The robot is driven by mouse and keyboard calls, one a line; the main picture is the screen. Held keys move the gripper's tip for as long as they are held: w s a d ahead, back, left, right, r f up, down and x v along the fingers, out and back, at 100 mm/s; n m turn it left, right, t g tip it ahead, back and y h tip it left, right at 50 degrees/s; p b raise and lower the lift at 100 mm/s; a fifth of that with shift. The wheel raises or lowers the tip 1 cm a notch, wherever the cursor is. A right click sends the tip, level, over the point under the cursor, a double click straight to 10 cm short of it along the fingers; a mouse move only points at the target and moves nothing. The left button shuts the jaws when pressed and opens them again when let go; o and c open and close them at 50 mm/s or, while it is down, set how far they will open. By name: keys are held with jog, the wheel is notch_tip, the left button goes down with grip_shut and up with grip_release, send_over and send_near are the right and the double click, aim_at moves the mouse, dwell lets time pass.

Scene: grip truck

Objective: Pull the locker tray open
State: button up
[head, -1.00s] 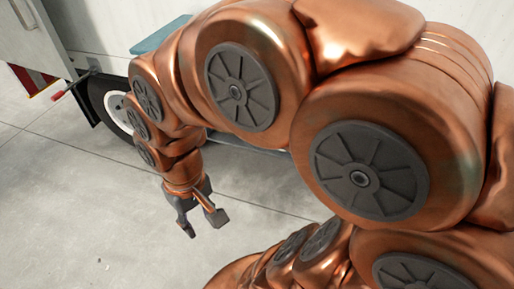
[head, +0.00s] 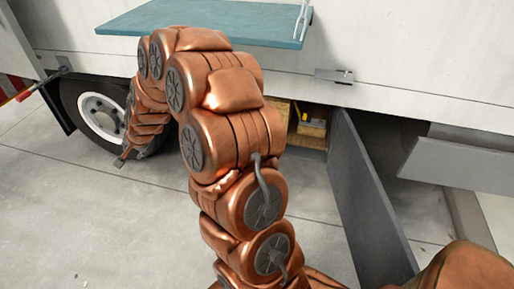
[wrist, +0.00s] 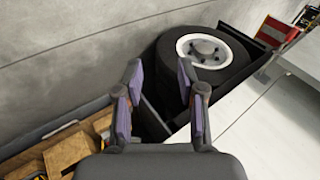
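In the head view the under-body locker shows behind my arm, with a wooden tray (head: 309,138) inside and a yellow item on it. Part of the tray is hidden by my arm. In the wrist view, wooden boards (wrist: 70,152), apparently of this tray, lie at the lower left, beside my gripper. My gripper (wrist: 159,66) is open, its two fingers apart with nothing between them. It points towards the truck wheel (wrist: 207,52), not at the tray.
A grey locker door (head: 368,195) stands open, sticking out to the right of the locker. A teal fold-down shelf (head: 205,22) juts from the truck side above my arm. A latch (head: 334,76) sits on the truck side. Concrete floor at the left is clear.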

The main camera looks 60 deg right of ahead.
jog(key=w+d+f+m+t+h+b, duration=0.1)
jog(key=w+d+f+m+h+b, duration=0.15)
jog(key=d+f, duration=0.45)
jog(key=w+d+f+m+h+b, duration=0.15)
jog(key=d+f+m, duration=0.3)
jog(key=d, duration=0.55)
jog(key=w+d+f+m+t+h+b, duration=0.1)
jog(key=d+f+m+h+b, duration=0.2)
jog(key=d+f, duration=0.45)
jog(key=s+d+f+m+g+h+b, duration=0.1)
jog(key=s+d+f+m+h+b, duration=0.15)
jog(key=s+d+f, duration=0.4)
jog(key=s+d+f+m+g+h+b, duration=0.1)
jog(key=s+d+f+m+g+h, duration=0.2)
jog(key=d, duration=0.7)
jog(key=s+d+f+m+h+b, duration=0.25)
jog(key=s+d+f, duration=0.25)
jog(key=s+d, duration=0.25)
jog(key=shift+w+x, duration=0.1)
jog(key=shift+x, duration=1.9)
jog(key=shift+w+x, duration=0.15)
jog(key=shift+x, duration=1.85)
jog(key=shift+a, duration=0.1)
grip_shut()
